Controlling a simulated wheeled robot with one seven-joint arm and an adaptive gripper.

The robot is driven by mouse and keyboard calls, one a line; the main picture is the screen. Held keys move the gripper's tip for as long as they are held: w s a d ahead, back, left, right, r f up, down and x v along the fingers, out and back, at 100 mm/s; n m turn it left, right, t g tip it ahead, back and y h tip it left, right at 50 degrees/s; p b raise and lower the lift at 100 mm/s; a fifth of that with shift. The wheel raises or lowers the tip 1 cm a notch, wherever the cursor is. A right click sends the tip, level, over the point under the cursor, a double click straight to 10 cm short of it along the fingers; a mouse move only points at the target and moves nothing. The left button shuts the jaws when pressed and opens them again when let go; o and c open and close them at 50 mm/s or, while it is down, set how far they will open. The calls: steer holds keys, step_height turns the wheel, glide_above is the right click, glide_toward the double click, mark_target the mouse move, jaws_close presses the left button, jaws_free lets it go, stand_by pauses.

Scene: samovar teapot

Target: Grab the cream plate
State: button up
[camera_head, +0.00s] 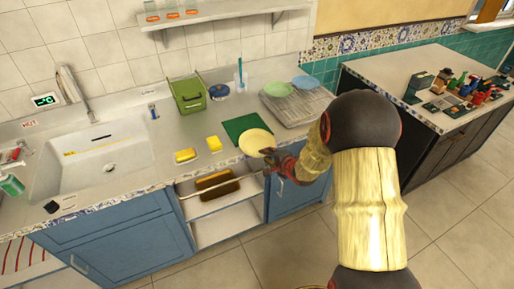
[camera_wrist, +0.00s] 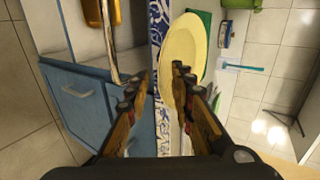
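The cream plate (camera_head: 257,141) lies at the counter's front edge, partly over a green board (camera_head: 243,127). The plate also shows in the wrist view (camera_wrist: 184,48), its near rim close to the blue tiled counter edge. My gripper (camera_head: 272,160) is at the plate's front right side in the head view. In the wrist view my gripper (camera_wrist: 160,82) is open, with nothing held. The right finger overlaps the plate in the picture and the left finger lies outside its rim. I cannot tell whether either finger touches the plate.
Below the counter edge is an open cabinet with a brown item (camera_head: 217,185) inside and a rail along its front. Yellow sponges (camera_head: 214,144) lie left of the plate. A dish rack (camera_head: 297,105) with plates stands behind right. The sink (camera_head: 95,160) is at left.

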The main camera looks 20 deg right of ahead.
steer(key=shift+w, duration=0.1)
steer(key=shift+c, duration=1.2)
jaws_close()
